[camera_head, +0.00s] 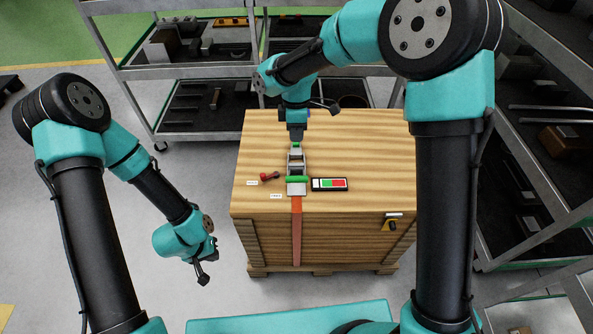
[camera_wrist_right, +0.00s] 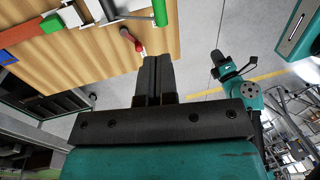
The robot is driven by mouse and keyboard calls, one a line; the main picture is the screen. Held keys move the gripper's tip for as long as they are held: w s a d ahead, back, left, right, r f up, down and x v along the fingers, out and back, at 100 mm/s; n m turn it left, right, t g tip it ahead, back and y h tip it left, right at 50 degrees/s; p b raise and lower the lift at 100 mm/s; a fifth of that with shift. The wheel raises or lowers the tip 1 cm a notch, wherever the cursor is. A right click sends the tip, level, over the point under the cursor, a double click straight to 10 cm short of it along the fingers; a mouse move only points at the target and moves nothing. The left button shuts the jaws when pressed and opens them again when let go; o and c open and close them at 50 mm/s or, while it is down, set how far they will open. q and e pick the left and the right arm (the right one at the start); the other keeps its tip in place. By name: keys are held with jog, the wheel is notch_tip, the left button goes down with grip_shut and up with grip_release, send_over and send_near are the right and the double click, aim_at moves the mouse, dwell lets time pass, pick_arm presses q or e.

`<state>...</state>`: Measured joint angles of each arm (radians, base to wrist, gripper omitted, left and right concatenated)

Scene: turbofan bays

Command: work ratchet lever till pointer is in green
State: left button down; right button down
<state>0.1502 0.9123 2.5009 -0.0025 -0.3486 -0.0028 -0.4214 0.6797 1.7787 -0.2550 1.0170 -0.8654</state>
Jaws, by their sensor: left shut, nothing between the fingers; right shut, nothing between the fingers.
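A ratchet (camera_head: 296,164) with a grey metal frame sits on top of the wooden crate. A green bar (camera_head: 297,179) crosses its near end, and a small green piece (camera_head: 296,145) shows at its far end. An orange strap (camera_head: 297,230) runs down the crate's front. Right of the ratchet lies a gauge (camera_head: 329,184) with white, green and red bands; its pointer is too small to make out. My right gripper (camera_head: 296,137) is shut and empty, pointing down at the ratchet's far end; contact is unclear. My left gripper (camera_head: 209,248) is shut and empty, left of the crate.
A small red-handled part (camera_head: 270,176) lies on the crate (camera_head: 350,140) left of the ratchet; it also shows in the right wrist view (camera_wrist_right: 128,36). Two small white labels lie near it. A padlock-like fitting (camera_head: 390,224) is on the crate's front. Shelving racks stand behind and right.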

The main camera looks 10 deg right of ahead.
aim_at(296, 177)
dwell(0.4)
jog(key=s+f, duration=0.1)
jog(key=f, duration=0.8)
jog(key=s+f, duration=0.1)
jog(key=f, duration=0.3)
jog(key=shift+s+a+f, duration=0.15)
jog(key=shift+s+f, duration=0.2)
